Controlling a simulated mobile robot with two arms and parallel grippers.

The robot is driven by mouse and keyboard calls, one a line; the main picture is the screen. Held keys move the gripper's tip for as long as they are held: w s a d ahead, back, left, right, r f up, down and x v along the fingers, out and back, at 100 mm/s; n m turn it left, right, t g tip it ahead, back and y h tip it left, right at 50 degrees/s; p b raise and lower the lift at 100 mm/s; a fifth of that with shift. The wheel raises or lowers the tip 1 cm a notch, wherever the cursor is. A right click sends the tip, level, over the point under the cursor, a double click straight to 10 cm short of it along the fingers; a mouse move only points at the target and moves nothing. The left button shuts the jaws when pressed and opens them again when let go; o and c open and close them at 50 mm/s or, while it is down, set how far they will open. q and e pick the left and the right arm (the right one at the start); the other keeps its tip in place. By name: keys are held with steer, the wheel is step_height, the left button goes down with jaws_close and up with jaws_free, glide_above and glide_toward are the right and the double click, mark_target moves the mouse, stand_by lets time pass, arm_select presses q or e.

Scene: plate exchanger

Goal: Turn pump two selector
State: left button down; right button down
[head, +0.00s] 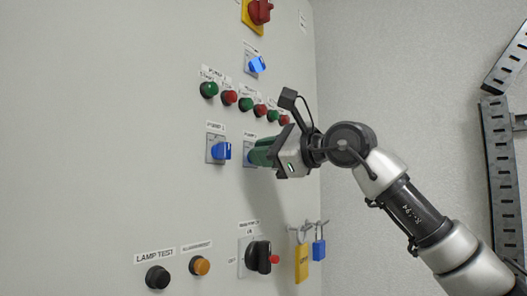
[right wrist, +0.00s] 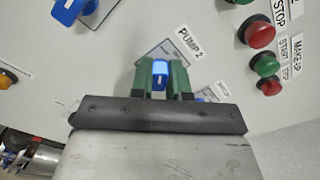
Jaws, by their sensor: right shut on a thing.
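The pump two selector is a blue knob (right wrist: 158,73) on a grey plate under the "PUMP 2" label in the right wrist view. My right gripper (right wrist: 159,78) has its green fingers shut on the knob, one on each side. In the head view my right gripper (head: 256,156) reaches the panel from the right, and its fingers cover most of the knob. The selector's grey plate (head: 247,152) shows just behind the fingertips. My left gripper is not in view.
The pump 1 selector (head: 221,151) is a blue knob left of the gripper. Several green and red buttons (head: 229,97) sit above. Below are a black rotary switch (head: 259,257), lamp test button (head: 158,277) and hanging yellow padlock (head: 301,263). The panel's right edge is close to my gripper.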

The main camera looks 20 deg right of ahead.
stand_by(0.5)
steer(key=c, duration=1.1)
jaws_free()
steer(key=shift+s, duration=0.1)
steer(key=shift+d, duration=0.1)
steer(key=b+v, duration=0.4)
steer(key=v, duration=0.6)
steer(key=shift+s+d+b, duration=0.2)
steer(key=shift+s+b, duration=0.15)
